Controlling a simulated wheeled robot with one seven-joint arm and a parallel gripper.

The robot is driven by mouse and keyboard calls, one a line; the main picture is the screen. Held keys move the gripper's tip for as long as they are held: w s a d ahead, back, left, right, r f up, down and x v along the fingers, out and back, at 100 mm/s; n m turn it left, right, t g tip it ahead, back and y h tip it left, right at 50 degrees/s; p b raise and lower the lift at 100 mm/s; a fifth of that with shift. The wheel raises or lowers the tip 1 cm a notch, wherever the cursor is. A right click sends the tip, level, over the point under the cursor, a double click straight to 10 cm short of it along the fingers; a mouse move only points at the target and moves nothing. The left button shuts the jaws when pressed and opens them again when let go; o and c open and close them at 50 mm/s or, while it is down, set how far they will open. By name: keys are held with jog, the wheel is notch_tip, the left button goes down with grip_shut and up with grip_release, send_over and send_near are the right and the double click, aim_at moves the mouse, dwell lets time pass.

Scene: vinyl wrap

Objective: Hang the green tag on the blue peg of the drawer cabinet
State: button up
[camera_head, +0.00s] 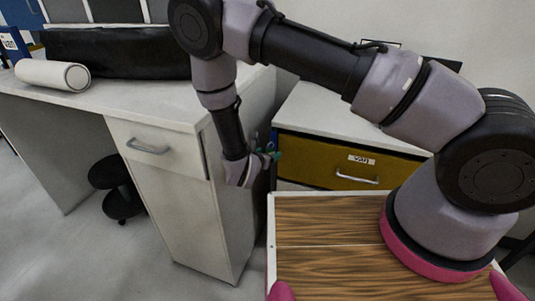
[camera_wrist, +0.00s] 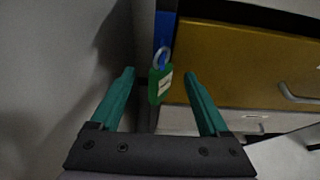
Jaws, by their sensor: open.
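The green tag (camera_wrist: 160,86) has a pale label and a light ring (camera_wrist: 160,58) at its top. In the wrist view it hangs upright near the left edge of the drawer cabinet (camera_wrist: 235,65). Blue shows inside and above the ring, at the blue peg (camera_wrist: 164,30); the ring appears to be around it, though the contact is too small to be sure. My gripper (camera_wrist: 160,75) is open, with its teal fingers to either side of the tag and apart from it. In the head view my gripper (camera_head: 271,155) is by the cabinet's left side, and the tag cannot be made out.
A white desk pedestal (camera_head: 160,150) stands close to the left of my gripper. The cabinet's mustard drawer (camera_head: 320,160) has a metal handle (camera_head: 357,179) to the right. A white roll (camera_head: 52,75) lies on the desk. A dark stool (camera_head: 118,190) is under the desk.

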jog(key=v, duration=1.1)
jog(key=w+d+r+m+g+h, duration=0.1)
jog(key=d+r+m+g, duration=0.4)
jog(key=d+r+m, duration=0.6)
jog(key=w+d+r+m+g+h, duration=0.1)
jog(key=d+r+m+g, duration=0.3)
jog(key=d+r+m, duration=0.75)
jog(key=s+d+r+m+t+y, duration=0.2)
jog(key=s+r+m+y, duration=0.2)
jog(key=r, duration=0.7)
jog(key=s+d+r+m+t+y, duration=0.1)
jog(key=s+d+r+m+y, duration=0.2)
jog(key=s+r+m, duration=0.5)
notch_tip(320, 180, up, 4)
jog(key=shift+s+d+f+m+t+y, duration=0.2)
jog(key=shift+s+d+m+t+y, duration=0.2)
jog(key=shift+m+y, duration=0.45)
